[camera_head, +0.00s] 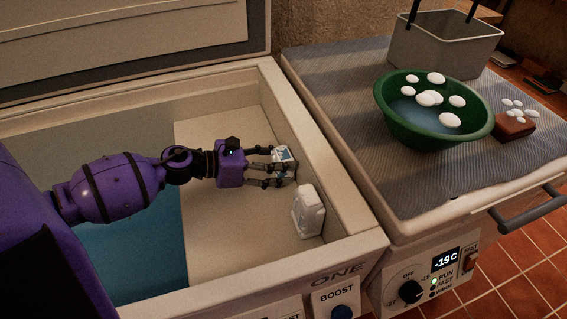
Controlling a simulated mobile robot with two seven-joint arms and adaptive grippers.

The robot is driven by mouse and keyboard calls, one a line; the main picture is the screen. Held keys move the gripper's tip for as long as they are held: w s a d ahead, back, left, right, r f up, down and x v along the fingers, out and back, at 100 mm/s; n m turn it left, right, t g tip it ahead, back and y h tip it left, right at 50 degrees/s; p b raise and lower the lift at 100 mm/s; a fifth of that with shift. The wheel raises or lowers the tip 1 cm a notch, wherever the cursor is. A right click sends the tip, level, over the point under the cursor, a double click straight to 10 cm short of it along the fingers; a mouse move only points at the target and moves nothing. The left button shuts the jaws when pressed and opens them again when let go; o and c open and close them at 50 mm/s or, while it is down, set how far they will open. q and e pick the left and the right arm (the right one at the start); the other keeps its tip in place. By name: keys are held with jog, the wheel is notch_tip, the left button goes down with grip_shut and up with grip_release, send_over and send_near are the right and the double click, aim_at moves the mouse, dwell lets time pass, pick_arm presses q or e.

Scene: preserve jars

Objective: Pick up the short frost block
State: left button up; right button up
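My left gripper (282,167) reaches into the open chest freezer (270,95) from the left, above the pale raised floor on its right side. Its fingers are spaced apart, and a small white and blue block (284,154) shows at the fingertips, partly hidden by them. I cannot tell whether the fingers press on it. A larger white frosty block (308,211) stands apart from the gripper, nearer the front right corner of the freezer. I cannot tell from its look alone which one is the short frost block. My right gripper is not in view.
The freezer's right and front walls are close to the white block. A deeper blue-green well (150,235) lies left of the raised floor. On the striped cloth at right are a green bowl (388,105) with white pieces, a grey bin (440,50) and a brown block (511,126).

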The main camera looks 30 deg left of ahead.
aim_at(277, 155)
pick_arm(q)
jog(key=c, duration=0.6)
jog(key=shift+o, duration=0.2)
notch_tip(277, 155, up, 18)
jog(key=p, duration=0.2)
jog(key=shift+p, duration=0.4)
